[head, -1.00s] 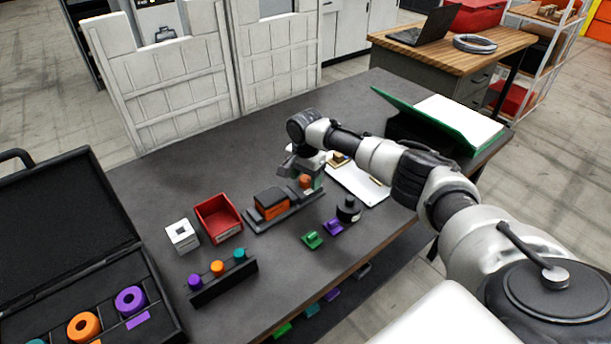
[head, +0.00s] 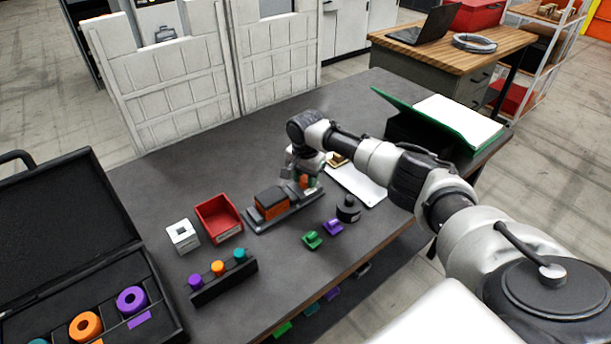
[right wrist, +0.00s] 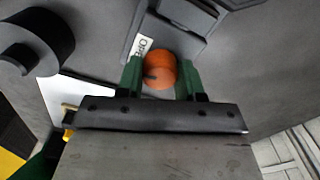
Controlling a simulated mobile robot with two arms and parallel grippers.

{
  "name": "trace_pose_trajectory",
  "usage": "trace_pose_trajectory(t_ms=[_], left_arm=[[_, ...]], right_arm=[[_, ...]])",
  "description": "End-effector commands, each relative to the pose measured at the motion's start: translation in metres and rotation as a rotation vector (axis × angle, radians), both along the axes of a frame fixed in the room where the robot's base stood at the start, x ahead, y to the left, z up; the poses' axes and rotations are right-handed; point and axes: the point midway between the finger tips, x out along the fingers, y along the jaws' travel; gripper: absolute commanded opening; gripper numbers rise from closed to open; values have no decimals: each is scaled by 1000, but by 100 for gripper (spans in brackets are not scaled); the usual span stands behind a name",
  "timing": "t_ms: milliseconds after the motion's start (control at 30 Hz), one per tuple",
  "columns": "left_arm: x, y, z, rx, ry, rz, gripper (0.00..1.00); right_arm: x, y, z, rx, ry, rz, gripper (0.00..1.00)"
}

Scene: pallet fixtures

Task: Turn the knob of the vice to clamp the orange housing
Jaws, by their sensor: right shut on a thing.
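The vice (head: 292,214) lies on the dark table, a long grey fixture. The orange housing (head: 270,205) sits in it between dark parts. The orange knob (head: 304,181) is at the vice's right end. My right gripper (head: 309,183) is down over this end, its green fingers on either side of the knob. In the right wrist view, the gripper (right wrist: 160,78) is shut on the round orange knob (right wrist: 159,72), which has a dark mark. A white "OPEN" label (right wrist: 141,45) lies beside it. My left gripper is not in view.
A red bin (head: 219,218) and a white block (head: 183,236) stand left of the vice. A black rack (head: 224,283) holds coloured pegs. A black cylinder (head: 348,210) and green (head: 312,240) and purple (head: 333,227) pieces lie in front. The back left table is clear.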

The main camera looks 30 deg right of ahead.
Motion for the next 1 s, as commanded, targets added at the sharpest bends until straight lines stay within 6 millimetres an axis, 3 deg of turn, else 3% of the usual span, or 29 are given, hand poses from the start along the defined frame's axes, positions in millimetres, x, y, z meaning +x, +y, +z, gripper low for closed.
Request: trace_pose_trajectory(t_ms=[400,1000], left_arm=[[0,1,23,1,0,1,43],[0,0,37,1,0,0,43]], right_arm=[[0,1,3,4,0,348,13],[0,0,2,2,-3,919,13]])
